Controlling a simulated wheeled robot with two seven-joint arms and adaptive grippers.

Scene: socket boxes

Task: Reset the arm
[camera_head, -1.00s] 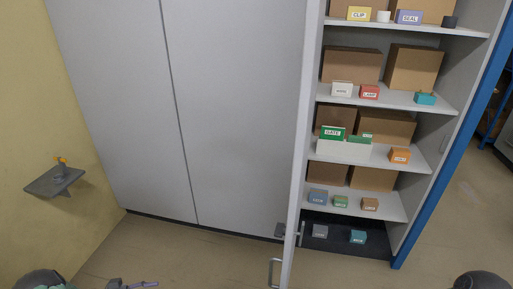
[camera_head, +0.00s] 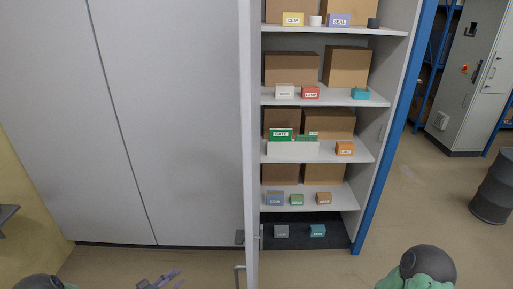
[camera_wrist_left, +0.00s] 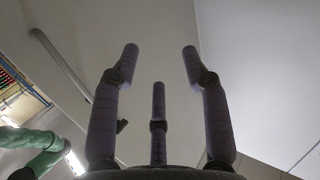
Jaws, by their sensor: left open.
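My left gripper (camera_head: 162,281) shows at the bottom of the head view, low in front of the grey cabinet doors. It also shows in the left wrist view (camera_wrist_left: 160,65), where its fingers stand apart with nothing between them. It is open and empty. In the head view, my left arm shows only in small part at the bottom left edge. Part of my right arm (camera_head: 420,275) shows at the bottom right, and its gripper is out of view.
An open cabinet with shelves (camera_head: 330,95) holds brown cartons and small labelled boxes, with a white bin (camera_head: 292,151) on a middle shelf. Its open door (camera_head: 250,150) juts toward me. A dark barrel (camera_head: 494,188) stands at the far right.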

